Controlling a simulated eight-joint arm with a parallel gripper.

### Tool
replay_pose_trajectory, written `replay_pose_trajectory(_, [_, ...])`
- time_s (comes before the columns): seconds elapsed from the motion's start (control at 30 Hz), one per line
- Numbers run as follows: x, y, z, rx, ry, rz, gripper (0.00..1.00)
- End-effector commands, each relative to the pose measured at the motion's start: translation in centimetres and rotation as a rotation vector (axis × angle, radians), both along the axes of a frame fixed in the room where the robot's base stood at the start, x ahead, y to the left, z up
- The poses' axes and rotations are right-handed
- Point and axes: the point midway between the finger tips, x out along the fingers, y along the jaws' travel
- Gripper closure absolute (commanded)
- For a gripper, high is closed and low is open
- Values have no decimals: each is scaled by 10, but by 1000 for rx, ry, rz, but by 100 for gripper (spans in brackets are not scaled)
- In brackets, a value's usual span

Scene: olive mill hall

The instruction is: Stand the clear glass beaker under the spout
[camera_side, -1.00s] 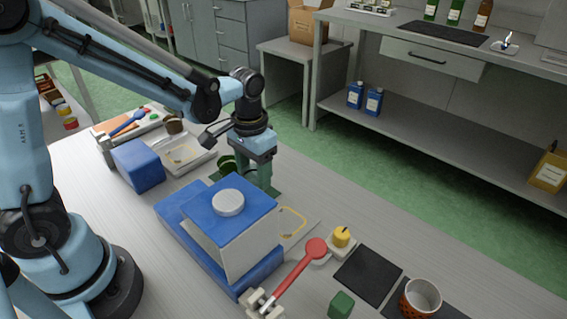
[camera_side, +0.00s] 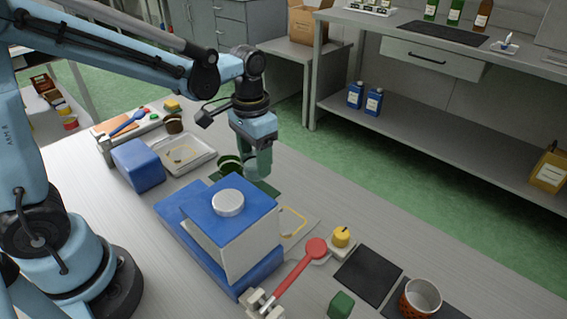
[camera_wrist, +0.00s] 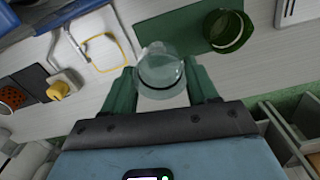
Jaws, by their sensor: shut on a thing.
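My gripper (camera_side: 257,158) is shut on the clear glass beaker (camera_wrist: 162,75), which sits between its two green fingers in the wrist view. In the side view the beaker (camera_side: 257,172) is a faint pale shape at the fingertips, beyond the blue-and-white machine (camera_side: 235,240). It appears to be held above the bench. A pale plate with a yellow outline (camera_side: 293,222) lies beside the machine; the outline also shows in the wrist view (camera_wrist: 104,48). I cannot clearly make out the spout in the side view; the machine may hide it.
A dark green cup (camera_wrist: 228,30) is close to the beaker, on a green mat (camera_wrist: 180,30). A red lever (camera_side: 300,268), yellow knob (camera_side: 341,237), green block (camera_side: 341,305) and orange-wrapped cup (camera_side: 421,298) are at the front right. A blue box (camera_side: 138,165) and tray (camera_side: 188,155) are left.

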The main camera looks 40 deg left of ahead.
Motion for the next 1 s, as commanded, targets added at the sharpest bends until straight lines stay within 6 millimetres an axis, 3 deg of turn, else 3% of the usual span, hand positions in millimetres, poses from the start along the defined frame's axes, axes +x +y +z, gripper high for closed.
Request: replay_pose_trajectory(1.0, [16,-70,1,0,0,-1964,61])
